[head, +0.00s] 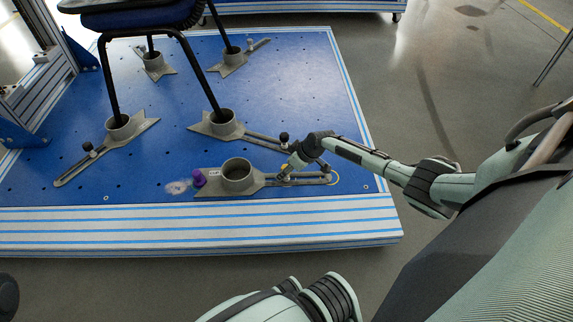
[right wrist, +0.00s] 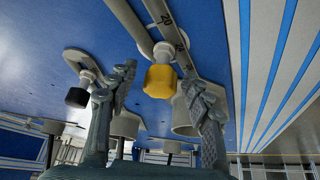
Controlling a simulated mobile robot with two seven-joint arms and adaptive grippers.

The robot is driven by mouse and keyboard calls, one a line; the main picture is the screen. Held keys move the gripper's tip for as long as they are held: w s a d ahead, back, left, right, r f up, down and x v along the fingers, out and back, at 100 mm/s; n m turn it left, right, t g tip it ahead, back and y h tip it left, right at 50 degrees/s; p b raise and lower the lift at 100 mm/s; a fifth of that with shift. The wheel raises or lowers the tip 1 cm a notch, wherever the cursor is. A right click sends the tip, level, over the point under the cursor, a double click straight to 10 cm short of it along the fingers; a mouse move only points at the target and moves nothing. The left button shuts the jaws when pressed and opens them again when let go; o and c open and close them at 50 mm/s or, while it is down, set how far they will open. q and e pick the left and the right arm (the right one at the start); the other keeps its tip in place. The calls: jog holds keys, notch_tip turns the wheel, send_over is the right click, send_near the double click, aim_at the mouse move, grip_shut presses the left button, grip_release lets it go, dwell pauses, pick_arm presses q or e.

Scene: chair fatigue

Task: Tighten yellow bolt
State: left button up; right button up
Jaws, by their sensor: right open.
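The yellow bolt (right wrist: 160,78) shows large in the right wrist view, its faceted yellow head between the two fingers of my right gripper (right wrist: 160,82). The fingers stand apart, with visible gaps on both sides of the head. The bolt sits at a slotted metal arm with a scale on it. In the head view my right gripper (head: 293,166) is over the slotted arm of the front clamp plate (head: 238,178). Only a little yellow shows beside it there; the gripper mostly hides the bolt. My left gripper is outside the head view.
A purple knob (head: 199,178) is at the left end of the front plate. Black knobs (head: 284,137) and (head: 88,147) are on neighbouring clamps. Chair legs (head: 200,75) stand in round cups on the blue platform (head: 150,185).

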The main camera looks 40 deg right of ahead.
jog(key=shift+f+n+g+y+b, duration=0.1)
jog(key=shift+n+g+y+b, duration=0.3)
jog(key=shift+n+b, duration=1.3)
jog(key=shift+m+b, duration=0.35)
jog(key=shift+m, duration=0.05)
jog(key=shift+w, duration=0.1)
jog(key=n+g+y, duration=0.1)
jog(key=n, duration=0.3)
jog(key=shift+y, duration=0.3)
